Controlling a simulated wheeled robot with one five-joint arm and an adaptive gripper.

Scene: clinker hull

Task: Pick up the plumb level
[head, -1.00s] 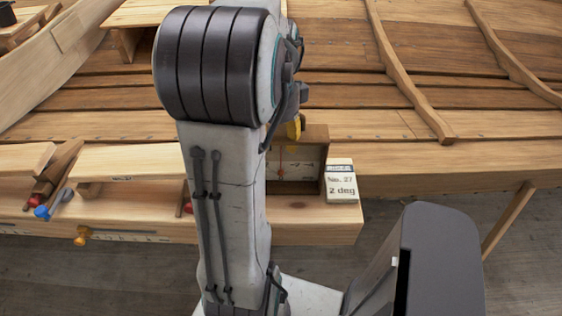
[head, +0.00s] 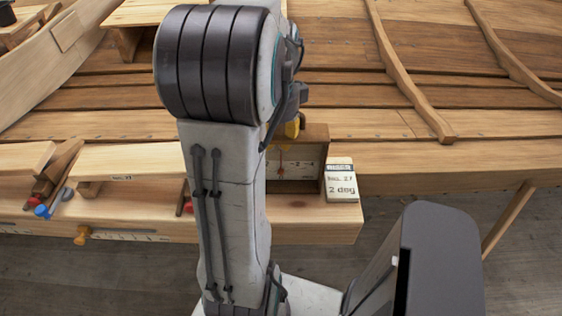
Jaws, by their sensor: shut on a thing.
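The plumb level is a wooden box (head: 314,136) with a pale face, dark marks and a small red bob. In the head view it sits at the right end of the bench, upright, its left part hidden behind my arm. A yellow piece (head: 292,127) shows at its top. Only a dark part of my gripper (head: 297,100) shows, just above the yellow piece. The fingertips are hidden behind my arm, but the gripper is shut on the level at its top. I cannot tell whether the level's base is clear of the bench.
A card reading "2 deg" (head: 342,183) stands close to the level's right side. The bench (head: 310,231) also carries pale planks (head: 130,161) and tools with blue (head: 42,211) and orange (head: 82,234) ends. The planked hull (head: 450,155) lies behind.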

